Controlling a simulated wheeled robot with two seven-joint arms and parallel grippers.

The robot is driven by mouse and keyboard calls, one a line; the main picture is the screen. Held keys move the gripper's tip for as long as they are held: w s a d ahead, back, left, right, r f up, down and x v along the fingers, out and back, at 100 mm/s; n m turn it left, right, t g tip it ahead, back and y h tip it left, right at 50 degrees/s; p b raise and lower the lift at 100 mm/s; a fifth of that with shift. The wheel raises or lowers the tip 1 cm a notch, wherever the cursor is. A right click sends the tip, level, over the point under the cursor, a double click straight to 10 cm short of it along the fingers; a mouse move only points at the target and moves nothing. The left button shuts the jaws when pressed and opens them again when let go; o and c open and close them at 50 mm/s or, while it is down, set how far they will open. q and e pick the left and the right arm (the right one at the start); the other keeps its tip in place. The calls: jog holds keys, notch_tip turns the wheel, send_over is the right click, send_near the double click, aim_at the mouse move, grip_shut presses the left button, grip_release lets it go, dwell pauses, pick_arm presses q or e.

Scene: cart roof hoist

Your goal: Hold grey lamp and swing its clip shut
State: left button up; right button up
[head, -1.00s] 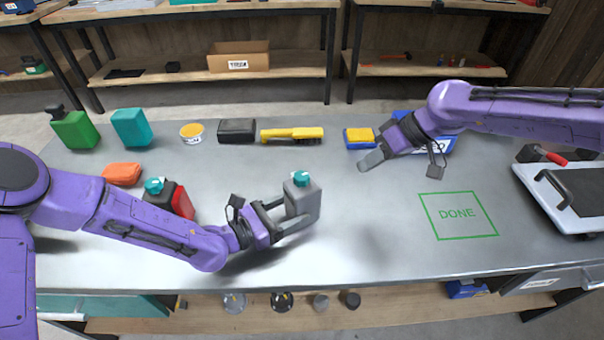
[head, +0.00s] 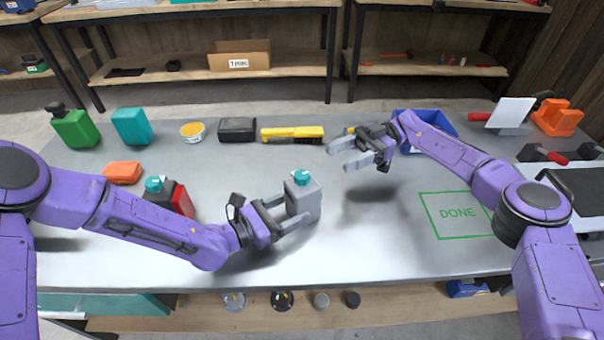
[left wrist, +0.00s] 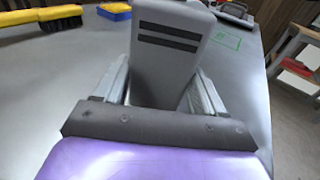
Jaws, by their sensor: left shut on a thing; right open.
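The grey lamp (head: 303,198) is a grey block with a teal top, upright on the metal table in the head view. My left gripper (head: 284,214) is shut on its sides from the left. In the left wrist view the lamp (left wrist: 168,50) stands between the two fingers (left wrist: 160,95), and the face toward the camera has two dark slots. I cannot make out the clip in either view. My right gripper (head: 342,153) is open and empty, above the table, behind and to the right of the lamp, with its fingers pointing left.
A green DONE outline (head: 457,214) lies bare at the right. A yellow brush (head: 292,134), black box (head: 237,129) and blue bin (head: 440,118) stand along the back. A dark-and-red lamp (head: 180,199) is left of the left gripper. The middle front is clear.

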aim_at(302, 174)
jog(key=shift+n, duration=0.3)
jog(key=x, duration=1.1)
jog(key=shift+s+a, duration=0.2)
jog(key=c, duration=0.9)
jog(key=shift+y, duration=0.3)
jog(key=shift+c, duration=0.2)
